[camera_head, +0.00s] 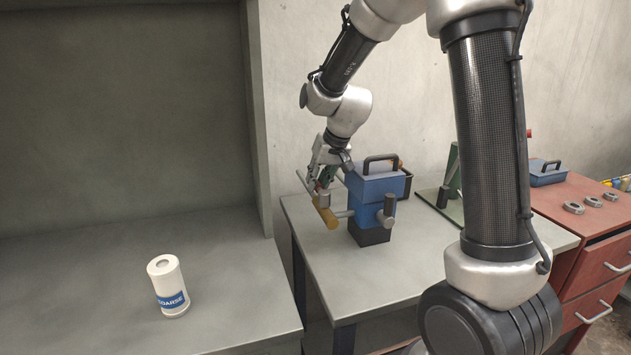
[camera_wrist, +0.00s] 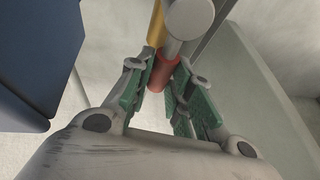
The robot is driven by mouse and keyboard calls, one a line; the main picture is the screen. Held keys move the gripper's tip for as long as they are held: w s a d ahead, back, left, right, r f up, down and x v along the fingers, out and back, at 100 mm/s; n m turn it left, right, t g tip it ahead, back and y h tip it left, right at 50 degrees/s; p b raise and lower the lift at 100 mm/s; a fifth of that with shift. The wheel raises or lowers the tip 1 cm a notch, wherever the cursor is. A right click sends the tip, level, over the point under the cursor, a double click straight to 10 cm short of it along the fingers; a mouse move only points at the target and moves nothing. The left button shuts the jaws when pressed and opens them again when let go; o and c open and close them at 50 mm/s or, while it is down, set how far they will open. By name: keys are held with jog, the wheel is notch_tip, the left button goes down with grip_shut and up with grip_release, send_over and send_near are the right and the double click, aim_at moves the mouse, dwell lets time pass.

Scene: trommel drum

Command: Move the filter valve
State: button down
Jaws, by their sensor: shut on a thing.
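The filter valve appears as a yellow lever (camera_head: 325,213) at the left side of a blue filter unit (camera_head: 375,187) on the grey table. In the wrist view a red end piece (camera_wrist: 162,73) of it and a yellow part (camera_wrist: 155,24) show beside a grey cylinder (camera_wrist: 188,18). My gripper (camera_head: 322,190) reaches down from above to the left of the unit. In the wrist view its green-padded fingers (camera_wrist: 163,88) are closed around the red piece. The exact contact is partly hidden by the fingers.
A white canister (camera_head: 168,287) with a blue label stands on the left bench. A red cabinet (camera_head: 590,225) with several metal rings and a blue box (camera_head: 546,173) is at right. The table's front is clear.

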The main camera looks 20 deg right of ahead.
jog(key=shift+d, duration=0.1)
dwell(0.4)
jog(key=c, duration=1.3)
grip_release()
jog(key=v, duration=1.2)
jog(key=shift+s, duration=0.15)
